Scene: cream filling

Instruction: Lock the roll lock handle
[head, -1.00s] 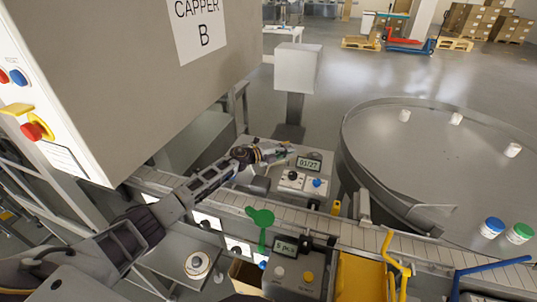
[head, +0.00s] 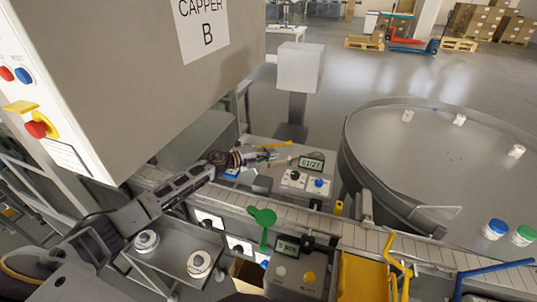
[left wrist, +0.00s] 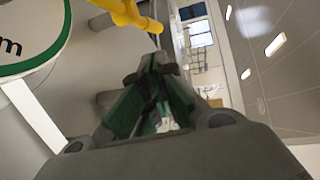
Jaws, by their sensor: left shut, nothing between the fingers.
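A yellow handle (left wrist: 125,12), probably the roll lock handle, shows at the top of the left wrist view, beside a pale round face with a green rim (left wrist: 35,35). In the head view a thin yellow bar (head: 276,144) sits just beyond my left gripper (head: 268,157); I cannot tell for sure that it is the same handle. My left gripper is shut and empty near the labelling machine behind the conveyor. Its closed fingers (left wrist: 155,72) also show in the left wrist view, below and right of the yellow handle and apart from it. My right gripper is not in view.
The Capper B cabinet (head: 120,80) fills the upper left. A conveyor (head: 330,222) crosses in front, with a green paddle (head: 262,216) before it. A control box with a display (head: 311,163) stands right of the gripper. A large round table (head: 440,150) is at the right.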

